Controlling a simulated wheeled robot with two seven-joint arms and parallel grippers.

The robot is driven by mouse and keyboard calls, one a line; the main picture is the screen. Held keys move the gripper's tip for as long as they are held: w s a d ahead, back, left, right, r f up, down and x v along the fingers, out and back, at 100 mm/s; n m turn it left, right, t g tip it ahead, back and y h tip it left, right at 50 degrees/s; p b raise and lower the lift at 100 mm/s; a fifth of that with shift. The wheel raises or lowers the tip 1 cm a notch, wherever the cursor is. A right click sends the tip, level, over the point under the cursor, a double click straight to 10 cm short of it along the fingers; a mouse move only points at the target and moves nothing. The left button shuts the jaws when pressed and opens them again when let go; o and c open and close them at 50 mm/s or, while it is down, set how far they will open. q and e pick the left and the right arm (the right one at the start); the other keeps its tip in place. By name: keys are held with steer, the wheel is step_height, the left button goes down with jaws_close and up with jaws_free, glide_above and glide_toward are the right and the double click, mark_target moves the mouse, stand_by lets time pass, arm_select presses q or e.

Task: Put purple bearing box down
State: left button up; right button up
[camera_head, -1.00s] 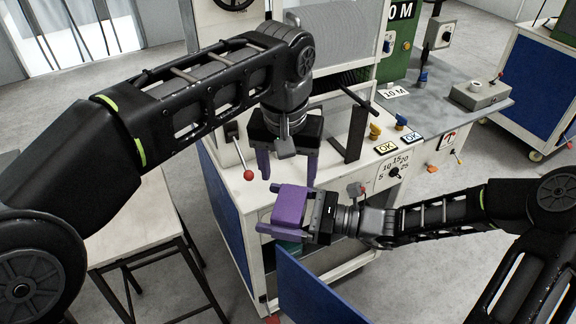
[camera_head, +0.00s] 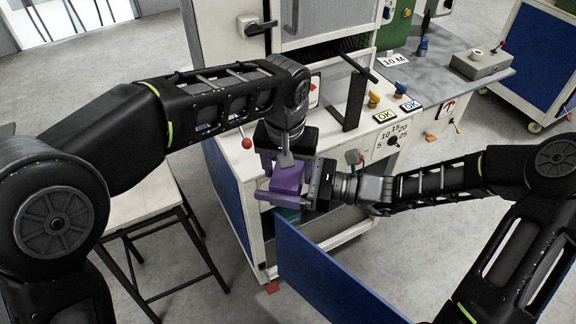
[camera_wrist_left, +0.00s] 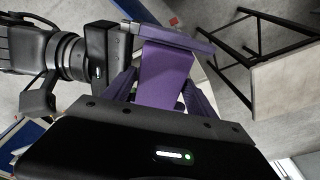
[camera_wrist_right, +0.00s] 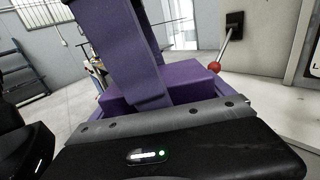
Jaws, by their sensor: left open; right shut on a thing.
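The purple bearing box (camera_head: 287,179) is in front of the machine's open lower part in the head view, held up off any surface. My right gripper (camera_head: 274,190) comes from the right and is shut on it. My left gripper (camera_head: 284,166) is above the box, pointing down, open, with its purple fingers around or beside it. In the left wrist view the box (camera_wrist_left: 166,78) lies between the left fingers; I cannot tell whether they touch it. In the right wrist view the box (camera_wrist_right: 185,82) is close in front, partly hidden by a purple finger.
The white machine with its dial panel (camera_head: 388,144) stands right behind the grippers. A red-knobbed lever (camera_head: 246,143) stands close to my left gripper. An open blue door panel (camera_head: 325,278) is below. A pale table (camera_head: 150,209) with black legs is at the left.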

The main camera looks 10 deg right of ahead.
arm_select(q)
steer(key=shift+c, duration=0.6)
jaws_close()
arm_select(e)
steer(key=o, duration=1.5)
steer(key=shift+d, duration=0.1)
steer(key=v, duration=1.1)
steer(key=shift+s+d, duration=0.2)
steer(key=shift+d, duration=0.15)
